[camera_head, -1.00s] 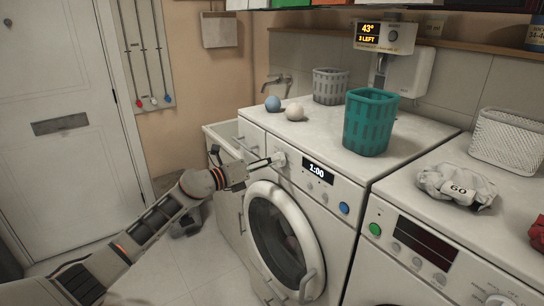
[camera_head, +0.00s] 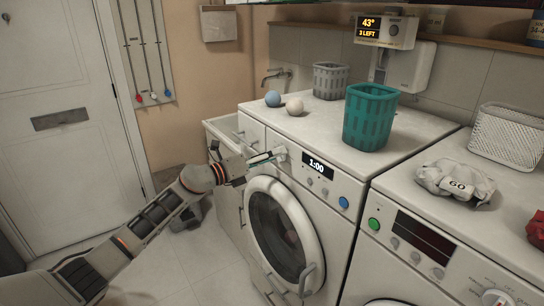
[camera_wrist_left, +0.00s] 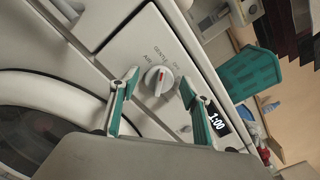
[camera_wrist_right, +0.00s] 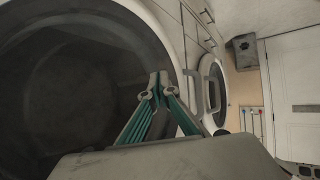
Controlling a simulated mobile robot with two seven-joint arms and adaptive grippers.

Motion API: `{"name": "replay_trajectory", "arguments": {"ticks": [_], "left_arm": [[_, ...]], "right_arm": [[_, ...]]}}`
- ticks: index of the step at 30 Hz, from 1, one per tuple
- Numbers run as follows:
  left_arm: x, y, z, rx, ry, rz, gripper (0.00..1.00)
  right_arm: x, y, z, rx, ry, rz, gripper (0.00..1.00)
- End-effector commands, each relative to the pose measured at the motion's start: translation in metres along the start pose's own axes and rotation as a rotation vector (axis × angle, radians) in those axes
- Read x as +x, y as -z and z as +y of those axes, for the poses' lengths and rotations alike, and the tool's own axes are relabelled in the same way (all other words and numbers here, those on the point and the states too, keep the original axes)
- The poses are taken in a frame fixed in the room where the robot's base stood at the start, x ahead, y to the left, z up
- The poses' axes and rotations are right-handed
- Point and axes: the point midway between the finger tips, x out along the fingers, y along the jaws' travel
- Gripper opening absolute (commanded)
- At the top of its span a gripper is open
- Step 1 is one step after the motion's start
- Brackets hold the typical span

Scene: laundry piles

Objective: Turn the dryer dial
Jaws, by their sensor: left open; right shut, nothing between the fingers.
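The white dial (camera_head: 280,154) sits on the front panel of the left machine, left of its 1:00 display (camera_head: 314,168). My left gripper (camera_head: 267,157) is open in front of the dial. In its wrist view the teal-padded fingers (camera_wrist_left: 158,85) stand on either side of the dial; contact cannot be made out. My right gripper (camera_wrist_right: 159,84) is shut and empty before a large round door (camera_wrist_right: 75,75), and is outside the head view.
The left machine's round door (camera_head: 282,232) is below the dial. A teal basket (camera_head: 370,118), a grey basket (camera_head: 330,82) and two balls (camera_head: 294,106) stand on top.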

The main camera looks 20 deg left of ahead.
Motion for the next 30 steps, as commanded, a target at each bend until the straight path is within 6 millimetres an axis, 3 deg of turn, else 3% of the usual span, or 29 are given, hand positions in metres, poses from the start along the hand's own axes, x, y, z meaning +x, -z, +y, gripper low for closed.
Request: {"name": "replay_trajectory", "arguments": {"ticks": [5, 19, 24, 30], "left_arm": [[-0.012, 0.0, 0.002, 0.0, -0.002, 0.0, 0.47], [-0.1, 0.001, 0.001, 0.0, -0.003, 0.002, 0.47], [-0.116, 0.0, 0.001, 0.0, -0.001, 0.0, 0.47], [-0.12, 0.0, 0.0, 0.0, 0.0, 0.0, 0.47]], "right_arm": [[0.0, 0.001, 0.0, 0.0, 0.001, 0.001, 0.0], [0.0, 0.0, 0.0, 0.0, 0.0, 0.0, 0.0], [0.0, 0.0, 0.0, 0.0, 0.0, 0.0, 0.0], [0.0, 0.0, 0.0, 0.0, 0.0, 0.0, 0.0]]}}
